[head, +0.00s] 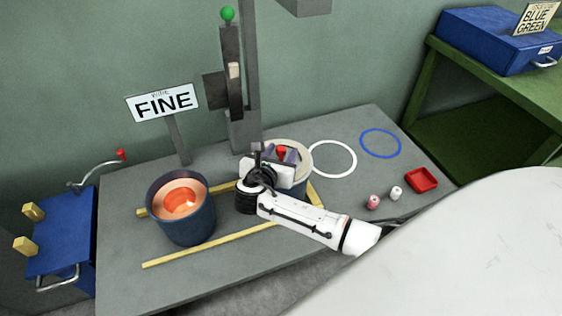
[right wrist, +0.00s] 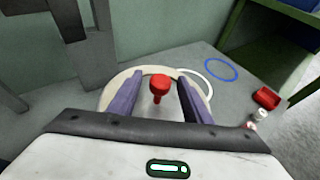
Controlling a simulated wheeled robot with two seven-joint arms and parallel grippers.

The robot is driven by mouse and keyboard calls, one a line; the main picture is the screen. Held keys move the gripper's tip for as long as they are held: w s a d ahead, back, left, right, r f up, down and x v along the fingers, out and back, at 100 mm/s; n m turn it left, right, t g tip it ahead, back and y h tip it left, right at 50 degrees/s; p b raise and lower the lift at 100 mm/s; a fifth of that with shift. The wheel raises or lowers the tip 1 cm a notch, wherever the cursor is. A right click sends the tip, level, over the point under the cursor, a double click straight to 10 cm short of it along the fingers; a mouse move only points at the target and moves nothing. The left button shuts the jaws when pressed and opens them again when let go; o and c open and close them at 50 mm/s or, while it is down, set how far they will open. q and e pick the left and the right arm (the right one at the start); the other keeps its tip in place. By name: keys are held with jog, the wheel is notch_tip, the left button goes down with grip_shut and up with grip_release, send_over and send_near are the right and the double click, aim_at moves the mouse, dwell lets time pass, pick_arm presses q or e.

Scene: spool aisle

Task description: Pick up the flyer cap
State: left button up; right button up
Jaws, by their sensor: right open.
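A red knob on a thin stem (right wrist: 159,86) stands upright on a round cream top (right wrist: 112,90); I take this to be the flyer cap. In the head view the knob (head: 281,150) and the cream rim (head: 302,152) show just beyond my right gripper (head: 279,154), which hides much of the rest. In the right wrist view the two purple fingers of my right gripper (right wrist: 160,80) are apart, one on each side of the knob, with visible gaps. Whether they are level with the knob is unclear. My left gripper is not in view.
A dark blue can (head: 190,226) with orange inside stands left, by yellow strips (head: 210,246). A FINE sign (head: 163,103) and an upright post (head: 232,90) stand behind. White (head: 332,158) and blue rings (head: 380,143), two small spools and a red tray (head: 421,180) lie right.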

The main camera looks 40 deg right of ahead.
grip_shut()
jog(key=shift+r, duration=0.1)
